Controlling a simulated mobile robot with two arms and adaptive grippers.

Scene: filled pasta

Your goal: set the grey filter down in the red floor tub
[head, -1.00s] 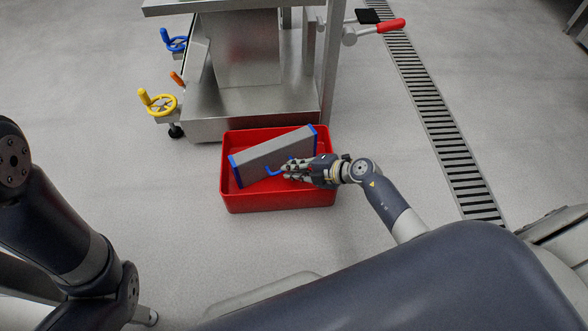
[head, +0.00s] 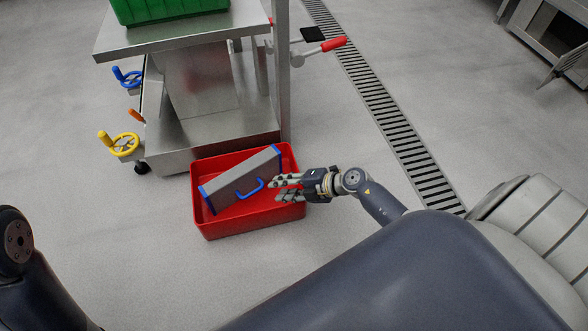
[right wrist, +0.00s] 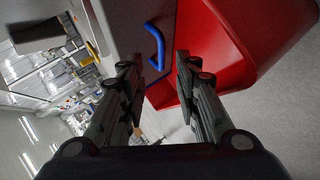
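The grey filter (head: 240,178), a long box with blue ends and a blue handle (head: 251,188), is in the red floor tub (head: 250,226), lying diagonally and tilted. My right gripper (head: 277,188) is just right of the handle, over the tub's right side. It is open and empty. In the right wrist view, the fingers (right wrist: 156,78) are spread, with the blue handle (right wrist: 155,46) beyond their tips and the red tub (right wrist: 225,50) to the right. The filter's underside is hidden. My left arm shows at the left edge, but its gripper is out of view.
A steel machine (head: 215,135) with blue and yellow handwheels (head: 120,144) stands just behind the tub. A green crate (head: 165,8) is on its top. A floor drain grate (head: 390,120) runs along the right. The floor left of the tub is clear.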

